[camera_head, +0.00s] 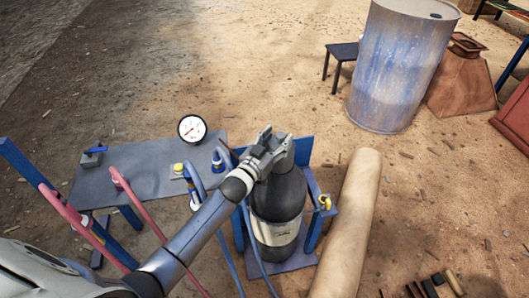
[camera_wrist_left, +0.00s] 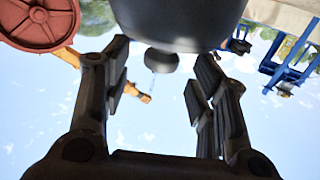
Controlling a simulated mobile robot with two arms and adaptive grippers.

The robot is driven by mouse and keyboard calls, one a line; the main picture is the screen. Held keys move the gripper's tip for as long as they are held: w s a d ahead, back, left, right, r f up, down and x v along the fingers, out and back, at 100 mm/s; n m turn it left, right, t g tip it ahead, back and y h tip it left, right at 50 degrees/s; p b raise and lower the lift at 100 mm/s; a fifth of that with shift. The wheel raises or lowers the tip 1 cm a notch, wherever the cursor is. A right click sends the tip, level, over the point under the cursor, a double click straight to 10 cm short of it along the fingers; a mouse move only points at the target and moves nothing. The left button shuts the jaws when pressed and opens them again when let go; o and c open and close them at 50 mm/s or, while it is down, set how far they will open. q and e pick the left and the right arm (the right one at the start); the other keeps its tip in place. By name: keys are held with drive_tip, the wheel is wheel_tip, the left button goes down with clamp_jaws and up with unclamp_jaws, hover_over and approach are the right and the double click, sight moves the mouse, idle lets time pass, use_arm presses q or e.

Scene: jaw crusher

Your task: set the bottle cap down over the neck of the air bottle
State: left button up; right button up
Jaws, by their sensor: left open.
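The air bottle (camera_head: 277,205) is a dark cylinder with a pale label, standing upright in a blue stand. The grey bottle cap (camera_head: 284,158) is at the bottle's top; the neck is hidden. My left gripper (camera_head: 268,140) is at the cap's top. Its open jaws (camera_wrist_left: 160,80) lie either side of the knob, with gaps showing. I cannot tell how fully the cap is seated. My right gripper is out of view.
A grey bench (camera_head: 140,170) with a pressure gauge (camera_head: 192,129), valves and hoses stands left of the bottle. A beige pipe (camera_head: 348,225) lies close on the right. A blue-grey drum (camera_head: 400,65) and small dark table (camera_head: 342,52) stand behind on open dirt.

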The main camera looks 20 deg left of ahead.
use_arm(q)
drive_tip(key=s+a, duration=0.1)
drive_tip(key=s, duration=0.8)
drive_tip(key=shift+s+a, duration=0.25)
drive_tip(key=shift+a, duration=0.15)
drive_tip(key=shift+r, duration=0.1)
drive_tip(key=s+a+f+g+y+p, duration=0.1)
drive_tip(key=s+f+g, duration=0.2)
drive_tip(key=s+f, duration=0.55)
drive_tip(key=s+a+f+g+y, duration=0.1)
drive_tip(key=s+f+g, duration=0.2)
drive_tip(key=f, duration=1.1)
drive_tip(key=s+a+f+g+y+p, duration=0.1)
drive_tip(key=s+f+g, duration=0.3)
drive_tip(key=f, duration=0.7)
drive_tip(key=s+d+f+g, duration=0.1)
drive_tip(key=s+f+g, duration=0.2)
drive_tip(key=s+f, duration=0.4)
drive_tip(key=s+f+g+p, duration=0.1)
drive_tip(key=s+f+g, duration=0.2)
drive_tip(key=s, duration=2.2)
wheel_tip(320, 180, down, 4)
drive_tip(key=shift+s+d+r+g, duration=0.1)
drive_tip(key=shift+s+d+g, duration=0.2)
drive_tip(key=shift+s+d, duration=0.1)
